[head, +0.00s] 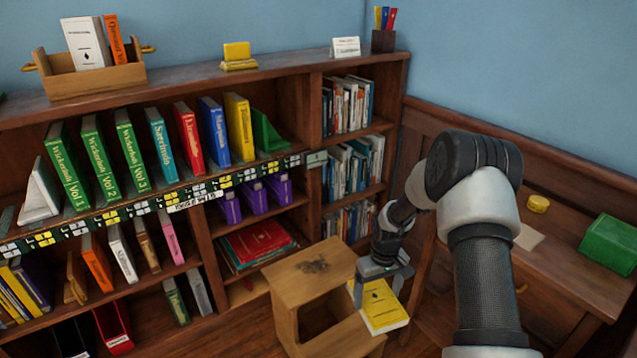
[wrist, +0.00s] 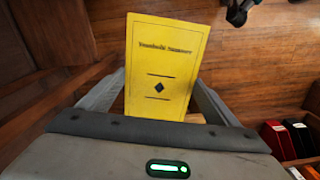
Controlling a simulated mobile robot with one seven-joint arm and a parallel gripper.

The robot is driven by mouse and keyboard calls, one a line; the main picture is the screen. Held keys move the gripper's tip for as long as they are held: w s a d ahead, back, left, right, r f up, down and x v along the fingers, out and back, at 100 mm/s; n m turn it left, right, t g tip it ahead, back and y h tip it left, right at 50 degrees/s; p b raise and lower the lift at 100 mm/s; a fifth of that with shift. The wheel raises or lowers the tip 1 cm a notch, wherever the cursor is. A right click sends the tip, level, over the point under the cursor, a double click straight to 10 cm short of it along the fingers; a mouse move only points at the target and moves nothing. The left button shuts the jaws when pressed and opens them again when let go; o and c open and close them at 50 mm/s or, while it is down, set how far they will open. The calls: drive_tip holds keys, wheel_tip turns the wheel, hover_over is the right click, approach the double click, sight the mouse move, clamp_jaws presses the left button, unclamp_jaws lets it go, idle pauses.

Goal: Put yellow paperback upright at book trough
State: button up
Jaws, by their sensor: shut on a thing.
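The yellow paperback (head: 382,310) is in my gripper (head: 384,274), low in front of the bookcase and beside a wooden step stool. In the wrist view the paperback (wrist: 165,65) shows its cover with a title and a dark diamond, between the two fingers of my gripper (wrist: 160,100). Its lower end is hidden by the gripper body. A wooden trough (head: 98,81) with brass handles stands on top of the bookcase at the far left.
The wooden step stool (head: 312,272) stands close left of the paperback. A desk (head: 545,262) with a green box (head: 610,245) is at the right. Shelves below hold many books.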

wheel_tip(320, 180, up, 20)
drive_tip(key=s+a+m, duration=0.2)
drive_tip(key=s+m, duration=0.1)
drive_tip(key=m, duration=0.1)
wheel_tip(320, 180, up, 21)
drive_tip(key=p, duration=2.5)
hover_over(370, 307)
drive_tip(key=s, duration=0.9)
drive_tip(key=shift+r, duration=0.1)
drive_tip(key=shift+w, duration=0.1)
